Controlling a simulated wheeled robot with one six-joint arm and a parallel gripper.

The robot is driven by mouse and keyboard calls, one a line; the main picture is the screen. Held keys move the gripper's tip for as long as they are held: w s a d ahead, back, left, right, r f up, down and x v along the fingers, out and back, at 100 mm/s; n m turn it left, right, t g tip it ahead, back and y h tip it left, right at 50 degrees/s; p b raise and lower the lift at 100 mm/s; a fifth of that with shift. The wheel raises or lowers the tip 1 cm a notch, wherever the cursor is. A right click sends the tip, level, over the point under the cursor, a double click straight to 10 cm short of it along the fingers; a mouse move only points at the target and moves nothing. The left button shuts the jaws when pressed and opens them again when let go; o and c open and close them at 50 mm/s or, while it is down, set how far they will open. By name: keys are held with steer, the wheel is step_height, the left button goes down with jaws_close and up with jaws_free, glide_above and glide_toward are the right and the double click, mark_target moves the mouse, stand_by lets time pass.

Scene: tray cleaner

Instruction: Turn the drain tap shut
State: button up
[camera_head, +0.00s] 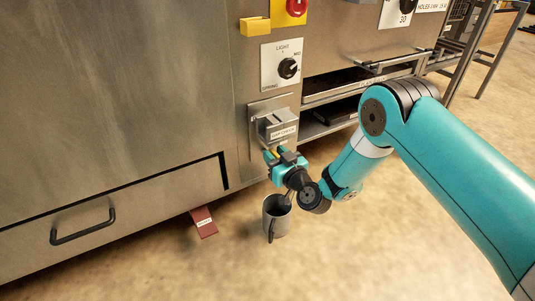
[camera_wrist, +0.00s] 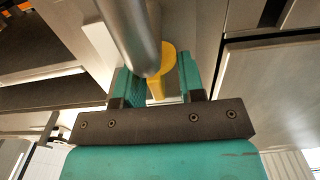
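The drain tap's yellow handle (camera_wrist: 157,88) shows in the wrist view between my gripper's two teal fingers (camera_wrist: 160,80). A grey metal pipe (camera_wrist: 128,35) crosses in front of it and hides part of it. The fingers stand apart with the narrow yellow handle between them, and I see no clear grip on it. In the head view my gripper (camera_head: 272,156) is just below a labelled metal box on the machine front. A small yellow part (camera_head: 275,152) shows at its fingers; the rest of the tap is hidden there.
A grey metal mug (camera_head: 281,222) stands on the floor below my gripper. A red labelled piece (camera_head: 203,222) lies at the machine's foot. The labelled box (camera_head: 272,127) and the light knob (camera_head: 287,68) are above. A drawer with a black handle (camera_head: 82,228) is at left.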

steer(key=shift+d, duration=0.1)
jaws_close()
